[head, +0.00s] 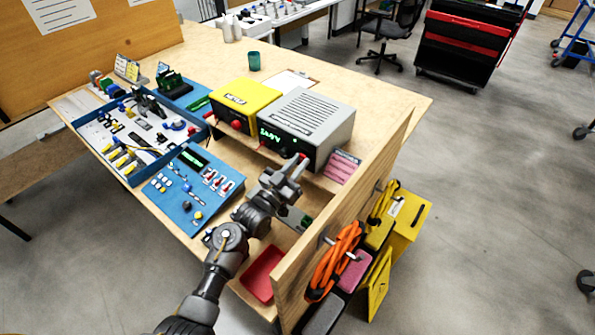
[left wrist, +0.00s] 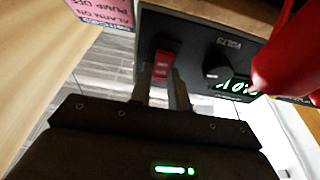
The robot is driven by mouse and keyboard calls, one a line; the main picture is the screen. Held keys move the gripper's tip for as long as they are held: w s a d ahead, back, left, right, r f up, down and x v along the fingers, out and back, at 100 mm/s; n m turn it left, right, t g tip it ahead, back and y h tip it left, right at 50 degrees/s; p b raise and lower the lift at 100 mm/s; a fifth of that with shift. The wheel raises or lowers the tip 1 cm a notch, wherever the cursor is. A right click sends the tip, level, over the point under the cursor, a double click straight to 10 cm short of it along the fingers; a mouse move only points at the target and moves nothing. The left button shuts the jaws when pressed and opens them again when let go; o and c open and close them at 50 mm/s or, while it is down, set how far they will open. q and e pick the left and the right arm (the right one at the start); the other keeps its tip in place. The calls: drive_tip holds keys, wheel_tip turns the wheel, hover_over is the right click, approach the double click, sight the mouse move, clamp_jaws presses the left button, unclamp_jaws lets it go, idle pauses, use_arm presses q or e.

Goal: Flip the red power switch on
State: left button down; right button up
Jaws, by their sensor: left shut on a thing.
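The grey power supply box (head: 308,117) stands on the bench shelf with its dark front panel and green digits (head: 270,135) toward me. In the left wrist view, the red power switch (left wrist: 162,66) sits on that panel, beside a black knob (left wrist: 215,73) and the green display (left wrist: 238,88). My left gripper (head: 299,165) is at the right part of the box front; its fingers (left wrist: 162,92) are shut on the lower part of the switch. In the head view, the gripper and box hide the switch. My right gripper is not in view.
A yellow box (head: 243,97) with a red knob stands left of the grey box. A pink note (head: 342,167) lies right of it. A wooden side panel (head: 345,215) closes the right side. A blue control panel (head: 192,188) and red tray (head: 262,275) are nearer. A red thing (left wrist: 290,60) looms in the wrist view.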

use_arm(q)
drive_tip(key=c, duration=1.3)
unclamp_jaws()
drive_tip(key=shift+s+a+f, duration=0.15)
drive_tip(key=shift+s+f, duration=0.05)
drive_tip(key=shift+b+v, duration=1.05)
drive_tip(key=shift+v, duration=4.1)
drive_tip(key=shift+r, duration=0.1)
